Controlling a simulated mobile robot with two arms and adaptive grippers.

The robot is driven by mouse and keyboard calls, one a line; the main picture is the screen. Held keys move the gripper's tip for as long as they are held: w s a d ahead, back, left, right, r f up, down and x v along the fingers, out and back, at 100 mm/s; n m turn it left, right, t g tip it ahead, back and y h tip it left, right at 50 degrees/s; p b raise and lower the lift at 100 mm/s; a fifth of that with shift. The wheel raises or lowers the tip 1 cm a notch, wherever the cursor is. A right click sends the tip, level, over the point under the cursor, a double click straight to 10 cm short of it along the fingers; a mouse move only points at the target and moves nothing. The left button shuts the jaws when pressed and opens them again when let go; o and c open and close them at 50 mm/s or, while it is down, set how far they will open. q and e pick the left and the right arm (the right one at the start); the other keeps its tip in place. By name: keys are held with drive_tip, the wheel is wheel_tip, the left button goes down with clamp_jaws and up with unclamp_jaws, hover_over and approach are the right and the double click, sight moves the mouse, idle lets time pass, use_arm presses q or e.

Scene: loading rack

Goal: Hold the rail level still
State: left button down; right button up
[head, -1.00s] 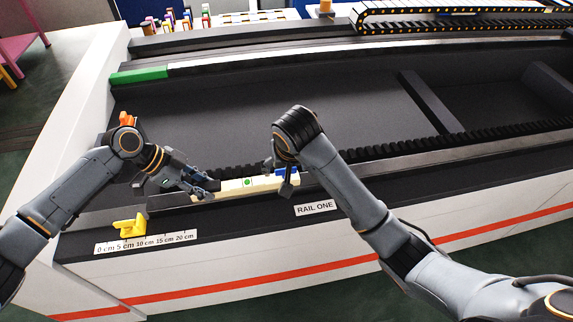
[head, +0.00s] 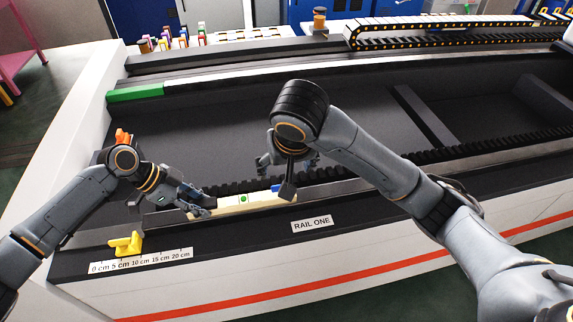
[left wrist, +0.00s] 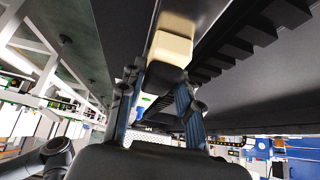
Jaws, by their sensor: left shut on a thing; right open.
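The rail level is a long cream bar (head: 262,201) with a green vial window, lying along the front rail above the RAIL ONE label. A blue part shows near its right end. My left gripper (head: 205,206) is shut on the level's left end. In the left wrist view the cream bar (left wrist: 171,46) sits between the fingers of my left gripper (left wrist: 160,86). My right gripper (head: 279,172) is open near the level's right end and partly hides it. I cannot tell whether it touches the level.
A yellow stop (head: 126,244) stands on the front ledge by a centimetre scale (head: 140,261), left of the level. A black toothed rack (head: 345,174) runs behind the level. The front ledge right of the RAIL ONE label (head: 312,223) is clear.

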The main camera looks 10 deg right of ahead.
idle(0.3)
use_arm(q)
drive_tip(key=c, duration=0.8)
unclamp_jaws()
drive_tip(key=shift+c, duration=0.2)
